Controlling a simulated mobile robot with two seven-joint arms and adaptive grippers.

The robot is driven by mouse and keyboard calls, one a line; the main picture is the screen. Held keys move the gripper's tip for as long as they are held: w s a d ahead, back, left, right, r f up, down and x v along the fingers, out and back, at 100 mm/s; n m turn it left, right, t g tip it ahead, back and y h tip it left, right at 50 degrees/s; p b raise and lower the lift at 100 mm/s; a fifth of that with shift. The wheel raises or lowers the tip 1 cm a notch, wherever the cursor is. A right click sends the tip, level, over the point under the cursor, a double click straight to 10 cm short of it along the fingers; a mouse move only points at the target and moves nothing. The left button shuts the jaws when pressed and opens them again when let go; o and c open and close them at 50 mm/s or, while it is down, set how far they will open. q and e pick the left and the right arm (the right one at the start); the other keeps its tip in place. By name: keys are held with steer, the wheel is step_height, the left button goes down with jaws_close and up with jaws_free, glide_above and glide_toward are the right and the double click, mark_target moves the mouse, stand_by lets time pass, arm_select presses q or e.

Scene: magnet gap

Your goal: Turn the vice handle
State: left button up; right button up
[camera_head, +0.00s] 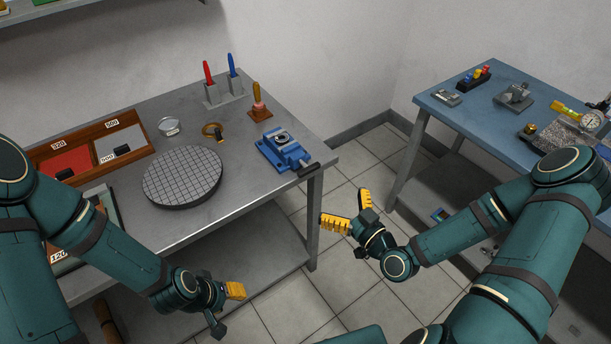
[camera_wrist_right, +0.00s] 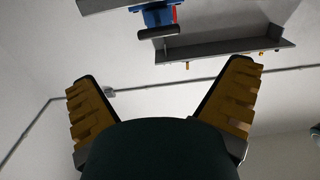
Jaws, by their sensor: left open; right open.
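The blue vice (camera_head: 284,150) sits at the right front corner of the grey metal table. Its dark handle (camera_head: 309,170) sticks out past the table edge. In the right wrist view the vice (camera_wrist_right: 158,14) and its dark handle (camera_wrist_right: 158,32) show at the top, beyond the fingers. My right gripper (camera_head: 349,208) is open and empty, over the floor to the right of and below the vice, apart from it; its yellow fingers spread wide in the right wrist view (camera_wrist_right: 162,98). My left gripper (camera_head: 236,291) is open, low in front of the table's front edge; one yellow finger shows clearly.
The grey table (camera_head: 245,195) also holds a round gridded plate (camera_head: 182,177), a wooden tray (camera_head: 88,143), a stand with red and blue tools (camera_head: 223,95) and a wooden-handled stamp (camera_head: 259,103). A blue table (camera_head: 470,105) with gauges stands at right. Open floor lies between the tables.

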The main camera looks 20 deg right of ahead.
mark_target(311, 172)
steer(key=x, duration=1.3)
steer(key=shift+w+r, duration=0.15)
steer(key=shift+w, duration=0.2)
steer(key=c, duration=1)
